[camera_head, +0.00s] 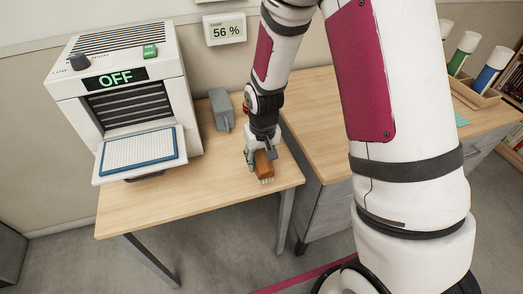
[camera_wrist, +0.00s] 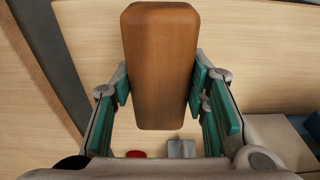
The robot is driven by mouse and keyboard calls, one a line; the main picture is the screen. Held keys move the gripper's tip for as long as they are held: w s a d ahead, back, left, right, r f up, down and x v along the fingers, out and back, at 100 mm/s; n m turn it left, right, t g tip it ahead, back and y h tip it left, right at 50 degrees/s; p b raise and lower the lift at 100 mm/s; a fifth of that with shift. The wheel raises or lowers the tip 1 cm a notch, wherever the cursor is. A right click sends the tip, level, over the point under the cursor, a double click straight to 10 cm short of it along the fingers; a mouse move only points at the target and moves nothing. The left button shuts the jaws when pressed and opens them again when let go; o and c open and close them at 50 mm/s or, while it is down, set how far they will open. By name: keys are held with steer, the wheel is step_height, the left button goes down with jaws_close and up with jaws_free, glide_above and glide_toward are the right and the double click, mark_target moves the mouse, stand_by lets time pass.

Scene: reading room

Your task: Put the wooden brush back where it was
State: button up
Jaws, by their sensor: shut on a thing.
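The wooden brush (camera_head: 264,166) is a brown block with pale bristles underneath. It is at the front right part of the light wooden table (camera_head: 215,208). My gripper (camera_head: 257,155) is shut on the brush from above. In the wrist view the brush (camera_wrist: 160,65) fills the upper middle, with the green finger pads of my gripper (camera_wrist: 160,88) on its two long sides. The bristles look very close to the tabletop; I cannot tell whether they touch it.
A white machine (camera_head: 125,90) reading OFF has its front tray (camera_head: 140,150) pulled out at left. A grey block-like device (camera_head: 221,109) stands behind my gripper. A wooden desk (camera_head: 325,125) adjoins at right, with a rack of tubes (camera_head: 475,92). The table's front middle is clear.

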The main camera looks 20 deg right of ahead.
steer(key=w+d, duration=0.1)
steer(key=w, duration=0.3)
steer(key=w+d, duration=0.1)
steer(key=w, duration=0.2)
steer(key=shift+d+f, duration=0.35)
steer(key=shift+f, duration=1.75)
steer(key=o, duration=1.2)
steer(key=shift+f, duration=0.15)
